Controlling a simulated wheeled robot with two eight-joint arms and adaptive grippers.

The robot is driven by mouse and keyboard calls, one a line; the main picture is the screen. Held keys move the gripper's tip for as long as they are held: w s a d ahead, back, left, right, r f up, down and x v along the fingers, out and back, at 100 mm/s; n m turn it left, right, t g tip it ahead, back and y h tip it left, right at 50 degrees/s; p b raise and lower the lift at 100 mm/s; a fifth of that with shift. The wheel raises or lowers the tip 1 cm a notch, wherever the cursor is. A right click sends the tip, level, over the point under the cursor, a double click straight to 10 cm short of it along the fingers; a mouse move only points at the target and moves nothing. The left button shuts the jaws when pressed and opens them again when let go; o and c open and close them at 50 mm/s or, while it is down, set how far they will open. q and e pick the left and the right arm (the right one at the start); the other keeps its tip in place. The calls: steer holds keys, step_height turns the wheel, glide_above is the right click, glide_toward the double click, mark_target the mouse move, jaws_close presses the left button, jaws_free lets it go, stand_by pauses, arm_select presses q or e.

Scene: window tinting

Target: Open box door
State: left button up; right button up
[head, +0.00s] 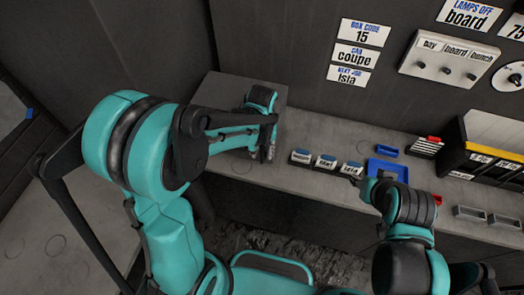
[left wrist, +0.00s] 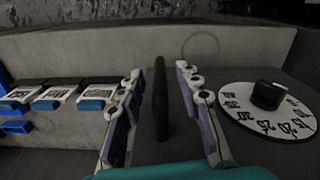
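The grey box (head: 230,88) stands on the counter at the back left in the head view, its front largely hidden by my left arm. In the left wrist view a white numbered dial (left wrist: 262,118) with a black knob (left wrist: 268,95) is on a dark grey face at the right. A dark upright bar (left wrist: 160,100), seemingly the door handle, is between the fingers of my left gripper (left wrist: 158,70), also in the head view (head: 265,151). These fingers are open, with gaps on both sides of the bar. I see no door gap. My right gripper (head: 355,181) is small and its fingers are unclear.
Several small labelled blocks (head: 326,161) are on the counter between my grippers. A blue tray (head: 387,170) and a black-and-yellow labelled rack (head: 487,158) are at the right. The wall sign (head: 362,33) reads "BOX CODE 15". A switch panel (head: 449,60) is on the wall.

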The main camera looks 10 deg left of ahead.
arm_select(q)
jaws_close()
